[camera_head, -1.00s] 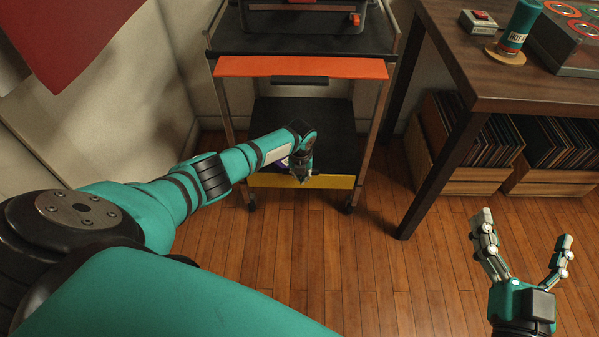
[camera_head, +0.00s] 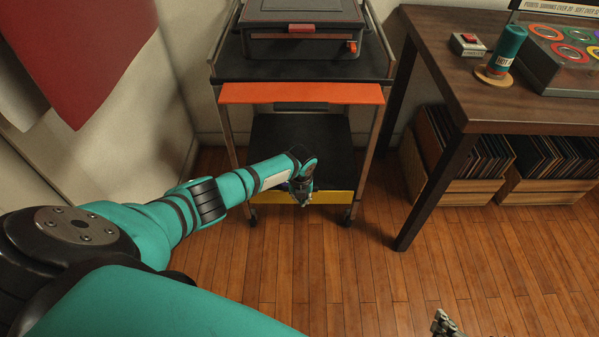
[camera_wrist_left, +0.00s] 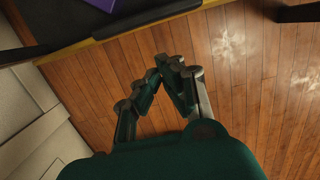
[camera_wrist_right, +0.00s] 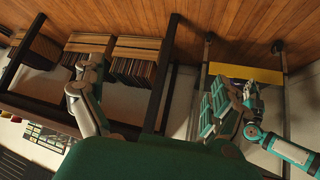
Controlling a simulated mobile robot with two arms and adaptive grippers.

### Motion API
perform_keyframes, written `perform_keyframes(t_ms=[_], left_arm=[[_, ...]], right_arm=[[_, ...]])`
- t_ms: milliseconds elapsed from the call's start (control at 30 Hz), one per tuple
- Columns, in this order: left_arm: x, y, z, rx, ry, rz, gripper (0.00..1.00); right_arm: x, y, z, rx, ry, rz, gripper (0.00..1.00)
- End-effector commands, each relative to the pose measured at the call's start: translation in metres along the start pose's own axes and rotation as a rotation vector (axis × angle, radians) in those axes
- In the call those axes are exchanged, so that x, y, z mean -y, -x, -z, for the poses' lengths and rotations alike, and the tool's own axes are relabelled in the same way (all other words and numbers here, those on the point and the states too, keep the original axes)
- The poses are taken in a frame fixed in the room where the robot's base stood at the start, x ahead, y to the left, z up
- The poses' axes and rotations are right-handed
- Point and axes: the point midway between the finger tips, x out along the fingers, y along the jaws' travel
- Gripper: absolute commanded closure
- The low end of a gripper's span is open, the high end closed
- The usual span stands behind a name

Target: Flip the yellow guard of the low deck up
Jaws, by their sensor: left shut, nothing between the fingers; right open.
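The yellow guard (camera_head: 335,197) runs along the front edge of the black low deck (camera_head: 325,140) of a cart; it also shows as a yellow panel in the right wrist view (camera_wrist_right: 246,73). It looks lowered, but its exact angle is hard to tell. My left gripper (camera_head: 302,199) is in front of the guard's middle and hides part of it; I cannot tell whether they touch. In the left wrist view its fingertips (camera_wrist_left: 168,66) are together, empty, over the floor. My right gripper (camera_wrist_right: 160,100) is open and empty, barely showing at the head view's bottom edge.
The upper deck above has an orange guard (camera_head: 300,93) and a dark case (camera_head: 300,47). Floor before the cart is clear.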

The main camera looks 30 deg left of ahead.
Motion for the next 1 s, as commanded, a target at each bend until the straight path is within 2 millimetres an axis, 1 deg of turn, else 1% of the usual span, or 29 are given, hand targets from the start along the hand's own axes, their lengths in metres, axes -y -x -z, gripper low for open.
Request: perform_keyframes(t_ms=[33, 100, 200, 300, 367, 400, 500, 600, 1000], left_arm=[[0.000, 0.012, -0.006, 0.002, 0.000, 0.001, 1.00], [0.000, 0.022, -0.011, 0.001, 0.000, 0.002, 1.00], [0.000, 0.036, -0.019, 0.000, 0.000, 0.000, 1.00], [0.000, 0.049, -0.026, 0.000, 0.000, -0.001, 1.00], [0.000, 0.055, -0.029, 0.000, 0.000, 0.000, 1.00], [0.000, 0.060, -0.032, 0.000, 0.000, 0.000, 1.00], [0.000, 0.069, -0.036, -0.002, 0.000, 0.000, 1.00], [0.000, 0.072, -0.038, -0.002, 0.000, 0.000, 1.00], [0.000, 0.073, -0.038, -0.003, 0.000, -0.001, 1.00]], right_arm=[[-0.002, 0.005, -0.010, 0.060, -0.001, -0.004, 0.00], [-0.004, 0.011, -0.026, 0.142, -0.003, -0.008, 0.00], [-0.007, 0.019, -0.048, 0.252, -0.007, -0.014, 0.00], [-0.008, 0.029, -0.067, 0.346, -0.010, -0.019, 0.00], [-0.009, 0.034, -0.075, 0.391, -0.011, -0.020, 0.00], [-0.009, 0.036, -0.076, 0.402, -0.012, -0.021, 0.00], [-0.010, 0.040, -0.080, 0.424, -0.013, -0.022, 0.00], [-0.010, 0.041, -0.083, 0.438, -0.013, -0.022, 0.00], [-0.010, 0.042, -0.083, 0.441, -0.013, -0.023, 0.00]])
